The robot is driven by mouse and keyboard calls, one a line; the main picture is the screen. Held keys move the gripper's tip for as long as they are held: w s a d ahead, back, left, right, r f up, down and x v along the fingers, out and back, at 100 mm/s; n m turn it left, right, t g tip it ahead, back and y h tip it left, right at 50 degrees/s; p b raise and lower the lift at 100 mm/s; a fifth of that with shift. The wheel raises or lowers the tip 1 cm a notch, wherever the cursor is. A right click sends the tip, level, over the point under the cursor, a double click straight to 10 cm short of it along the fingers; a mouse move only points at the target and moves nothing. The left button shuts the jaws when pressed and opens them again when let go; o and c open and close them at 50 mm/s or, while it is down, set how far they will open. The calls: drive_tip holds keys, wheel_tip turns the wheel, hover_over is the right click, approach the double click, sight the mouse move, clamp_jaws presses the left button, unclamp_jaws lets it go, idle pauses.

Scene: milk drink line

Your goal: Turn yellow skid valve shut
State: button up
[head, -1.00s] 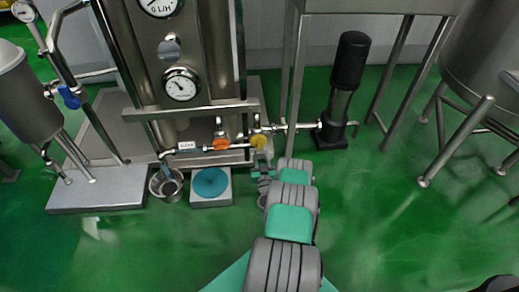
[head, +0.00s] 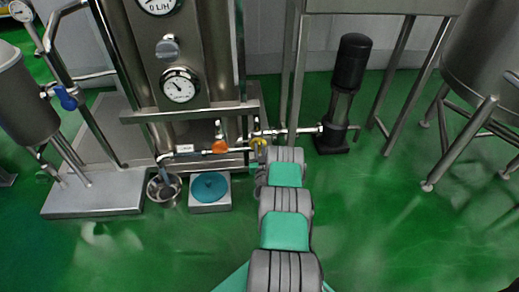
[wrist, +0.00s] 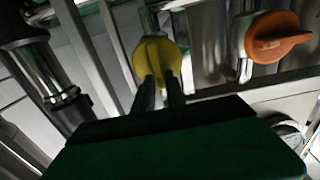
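The yellow valve (wrist: 157,56) is a round knob with a raised ridge, close in front of my gripper (wrist: 160,84) in the wrist view. My two dark fingers stand apart, with their tips at the lower part of the knob, one on each side of the ridge. Whether they press on it cannot be made out. In the head view the yellow valve (head: 258,142) shows on the low pipe of the skid, just beyond the end of my arm. My arm hides most of the gripper there.
An orange valve (head: 220,147) sits left of the yellow one; this orange handle (wrist: 277,37) also shows in the wrist view. A black pump (head: 350,62) stands to the right. A steel bucket (head: 164,189) and a blue-topped scale (head: 210,187) stand left.

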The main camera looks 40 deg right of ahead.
clamp_jaws()
drive_tip(key=shift+m+b, duration=0.35)
drive_tip(key=shift+m, duration=0.05)
drive_tip(key=shift+s+d+f+m+b, duration=0.2)
drive_tip(key=shift+d+f+m+b, duration=0.15)
drive_tip(key=shift+m+b, duration=1.95)
drive_tip(key=shift+s+d+f+m+b, duration=0.35)
drive_tip(key=shift+m+b, duration=0.75)
drive_tip(key=shift+m, duration=2.35)
drive_tip(key=shift+s+d+f+m+b, duration=0.15)
drive_tip(key=shift+f+m+b, duration=0.25)
drive_tip(key=shift+m+b, duration=1.9)
drive_tip(key=shift+m+p, duration=0.6)
drive_tip(key=shift+m, duration=0.05)
drive_tip(key=shift+o, duration=2.3)
unclamp_jaws()
drive_tip(key=shift+w, duration=0.1)
